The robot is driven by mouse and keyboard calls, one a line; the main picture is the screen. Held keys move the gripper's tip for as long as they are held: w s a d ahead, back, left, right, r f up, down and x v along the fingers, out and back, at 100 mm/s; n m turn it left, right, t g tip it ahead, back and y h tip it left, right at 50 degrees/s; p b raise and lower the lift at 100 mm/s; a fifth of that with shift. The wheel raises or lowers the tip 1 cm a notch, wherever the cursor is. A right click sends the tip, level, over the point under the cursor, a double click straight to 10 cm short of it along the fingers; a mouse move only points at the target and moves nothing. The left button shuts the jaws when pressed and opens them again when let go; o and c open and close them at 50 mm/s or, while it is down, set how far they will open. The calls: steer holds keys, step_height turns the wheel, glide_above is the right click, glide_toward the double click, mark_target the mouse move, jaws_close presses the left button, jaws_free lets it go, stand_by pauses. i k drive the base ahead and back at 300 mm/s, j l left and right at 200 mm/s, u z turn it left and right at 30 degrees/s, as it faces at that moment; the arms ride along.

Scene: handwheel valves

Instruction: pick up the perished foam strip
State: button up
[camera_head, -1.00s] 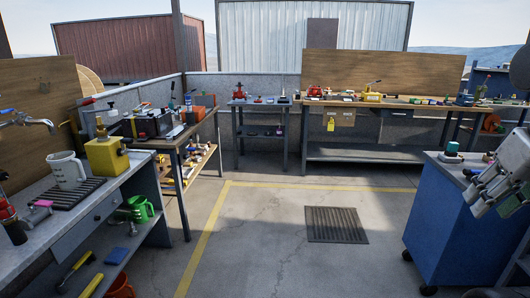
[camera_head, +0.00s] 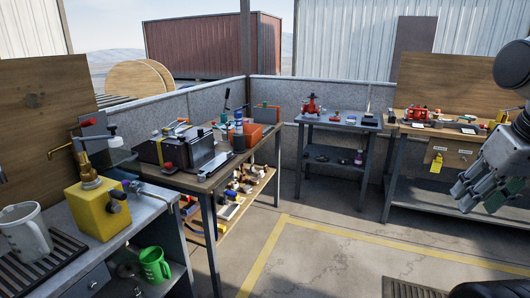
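I cannot make out a perished foam strip among the small items in view. Several small, hard-to-tell things lie on the wooden-topped bench (camera_head: 228,180), on the small grey table (camera_head: 350,124) and on the right-hand workbench (camera_head: 440,132). My gripper (camera_head: 472,198) is at the right edge, raised in the air in front of the right-hand workbench and apart from everything. Its grey fingers are partly visible, and I see nothing held in them, but their opening is unclear.
At the left, a sink counter carries a white jug (camera_head: 25,232) and a yellow valve block (camera_head: 98,208). A green mug (camera_head: 154,264) stands on the shelf below. A yellow line (camera_head: 265,256) marks the floor, which is open in the middle. A floor grate (camera_head: 410,289) lies at lower right.

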mark_target(266, 130)
steer(key=i+u, duration=0.15)
steer(key=i, duration=0.55)
steer(key=i+u, duration=0.2)
steer(key=i, duration=0.55)
steer(key=i+l+u, duration=0.2)
steer(key=i+l, duration=0.2)
steer(key=i, duration=0.15)
steer(key=i+l+u, duration=0.2)
steer(key=i+l, duration=0.35)
steer(key=i+l+u, duration=0.2)
steer(key=i+l, duration=0.25)
steer(key=i+l+u, duration=0.2)
steer(key=i+l, duration=0.25)
steer(key=l, duration=0.35)
